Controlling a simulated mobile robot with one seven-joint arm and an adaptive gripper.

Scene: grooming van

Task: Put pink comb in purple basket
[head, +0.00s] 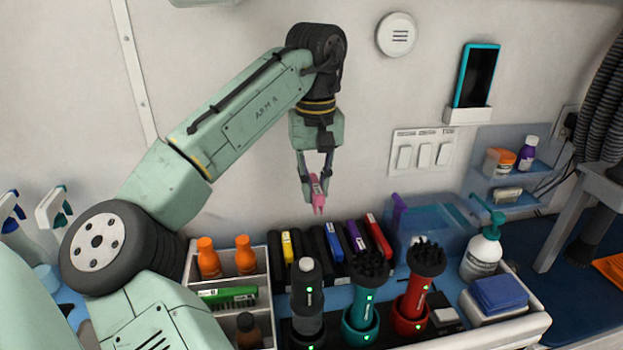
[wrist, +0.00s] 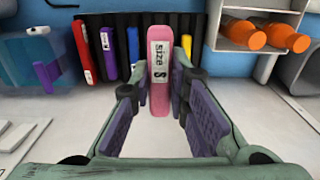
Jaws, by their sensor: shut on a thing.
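The pink comb (head: 317,194), with a white size label, is between the fingers of my gripper (head: 316,178). My gripper is shut on it and holds it in the air above the counter, in front of the wall. In the wrist view the comb (wrist: 159,60) stands upright between the fingertips (wrist: 164,80), label facing the camera. I cannot clearly make out a purple basket. A flat purple piece (head: 399,214) shows at the left end of a translucent blue bin (head: 435,225); it also shows in the wrist view (wrist: 47,74).
Below the comb is a black rack with yellow, blue, purple and red (head: 378,236) pieces. Upright clippers and brushes (head: 365,290) stand in front. A white organizer (head: 225,280) with orange bottles is at left. A white pump bottle (head: 482,250) stands at right.

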